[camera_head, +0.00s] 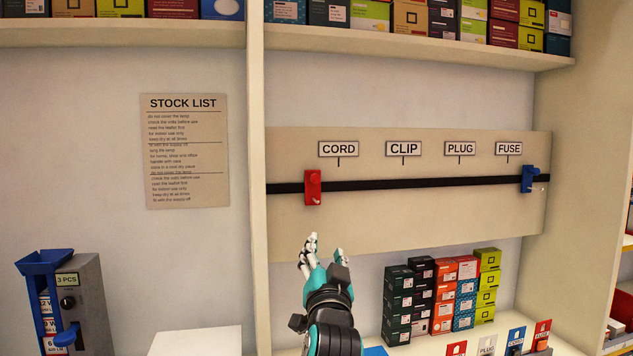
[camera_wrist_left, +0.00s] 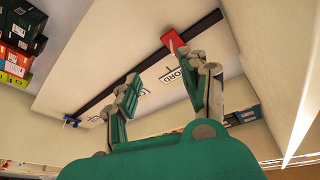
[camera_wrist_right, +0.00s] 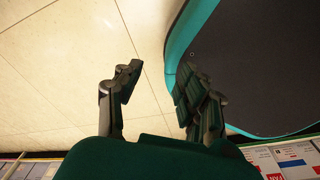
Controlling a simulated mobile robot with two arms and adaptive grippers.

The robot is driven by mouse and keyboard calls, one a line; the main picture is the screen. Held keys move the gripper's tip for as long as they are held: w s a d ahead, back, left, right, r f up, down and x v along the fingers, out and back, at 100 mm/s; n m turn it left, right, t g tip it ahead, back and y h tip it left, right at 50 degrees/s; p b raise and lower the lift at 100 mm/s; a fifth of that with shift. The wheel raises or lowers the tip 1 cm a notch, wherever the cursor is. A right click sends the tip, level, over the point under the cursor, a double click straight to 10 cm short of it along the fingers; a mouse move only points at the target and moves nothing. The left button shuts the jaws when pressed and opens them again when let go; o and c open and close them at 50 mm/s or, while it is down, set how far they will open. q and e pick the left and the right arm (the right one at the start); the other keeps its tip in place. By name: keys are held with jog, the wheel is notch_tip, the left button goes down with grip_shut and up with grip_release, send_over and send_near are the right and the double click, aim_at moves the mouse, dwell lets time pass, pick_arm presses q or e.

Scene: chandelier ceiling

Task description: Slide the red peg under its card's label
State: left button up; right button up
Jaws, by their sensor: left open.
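The red peg (camera_head: 313,187) sits on a black rail (camera_head: 420,184), a little left of the CORD label (camera_head: 338,149). A blue peg (camera_head: 528,178) is at the rail's right end, near the FUSE label (camera_head: 509,148). CLIP (camera_head: 403,148) and PLUG (camera_head: 460,148) labels lie between. My left gripper (camera_head: 325,254) is open and empty, below the red peg and apart from it. The red peg also shows beyond its fingers in the left wrist view (camera_wrist_left: 172,40). My right gripper (camera_wrist_right: 159,80) is open and empty, seen only in its wrist view.
Stacked boxes (camera_head: 442,290) stand below the board. A STOCK LIST sheet (camera_head: 187,190) and a grey dispenser (camera_head: 88,305) are left.

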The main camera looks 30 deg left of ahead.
pick_arm(q)
jog(key=y, duration=0.2)
send_near(316, 180)
jog(key=shift+n+t, duration=0.3)
jog(key=p+x, duration=0.4)
jog(key=x, duration=0.5)
jog(key=shift+w+a, duration=0.3)
jog(key=shift+a, duration=0.05)
pick_arm(e)
jog(key=s+r, duration=0.2)
jog(key=s, duration=0.1)
jog(key=shift+s+d+r, duration=0.2)
jog(key=shift+d+r, duration=0.15)
jog(key=shift+r, duration=0.05)
pick_arm(q)
grip_shut()
